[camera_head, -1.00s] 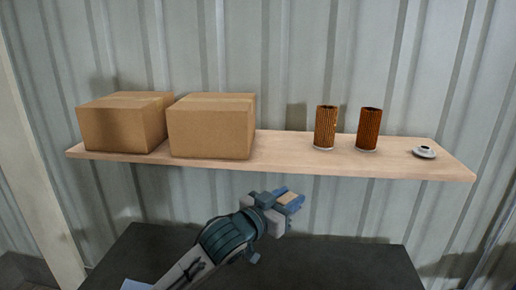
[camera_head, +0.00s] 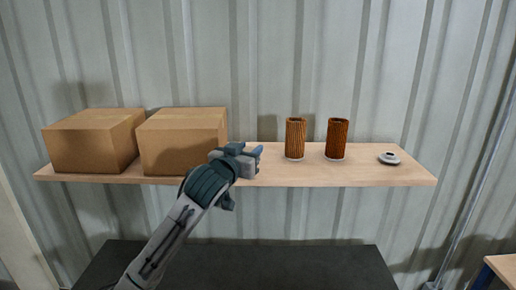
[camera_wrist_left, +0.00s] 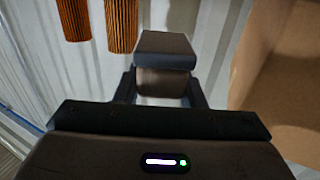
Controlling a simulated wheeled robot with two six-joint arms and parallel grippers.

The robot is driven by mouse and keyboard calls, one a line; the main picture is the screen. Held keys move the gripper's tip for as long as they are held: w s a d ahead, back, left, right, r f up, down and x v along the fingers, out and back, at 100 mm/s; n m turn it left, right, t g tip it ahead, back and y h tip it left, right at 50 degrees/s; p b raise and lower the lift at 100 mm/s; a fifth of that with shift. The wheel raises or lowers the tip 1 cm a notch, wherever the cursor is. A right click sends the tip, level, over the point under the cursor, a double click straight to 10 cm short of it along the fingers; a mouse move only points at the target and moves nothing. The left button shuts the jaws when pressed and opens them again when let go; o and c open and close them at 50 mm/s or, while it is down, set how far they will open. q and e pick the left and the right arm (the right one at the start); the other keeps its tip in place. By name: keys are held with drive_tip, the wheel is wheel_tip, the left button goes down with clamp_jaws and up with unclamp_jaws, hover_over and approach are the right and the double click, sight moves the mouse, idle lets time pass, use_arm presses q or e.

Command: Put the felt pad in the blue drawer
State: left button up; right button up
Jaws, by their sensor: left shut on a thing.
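My left gripper (camera_head: 252,160) is raised in front of the shelf, beside the right cardboard box. I see no blue drawer in either view. My right gripper is not in view.
A wooden shelf (camera_head: 375,178) holds two cardboard boxes (camera_head: 88,148) (camera_head: 180,145), two orange-brown filter cartridges (camera_head: 296,138) (camera_head: 337,138) and a small grey disc-like part (camera_head: 388,158). A table corner (camera_head: 502,267) with a blue leg shows at the lower right.

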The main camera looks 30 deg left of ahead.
use_arm(q)
drive_tip(key=w, duration=0.2)
drive_tip(key=w+p, duration=0.1)
drive_tip(key=w, duration=0.1)
drive_tip(key=w+a+p, duration=0.1)
drive_tip(key=w, duration=0.1)
drive_tip(key=shift+w+f, duration=0.25)
drive_tip(key=shift+w, duration=0.15)
drive_tip(key=shift+w+f, duration=0.15)
wheel_tip(320, 180, down, 3)
drive_tip(key=shift+r+p, duration=0.15)
drive_tip(key=shift+p, duration=0.8)
drive_tip(key=shift+f, duration=0.3)
drive_tip(key=shift+f, duration=0.1)
drive_tip(key=shift+f, duration=0.1)
drive_tip(key=o, duration=1)
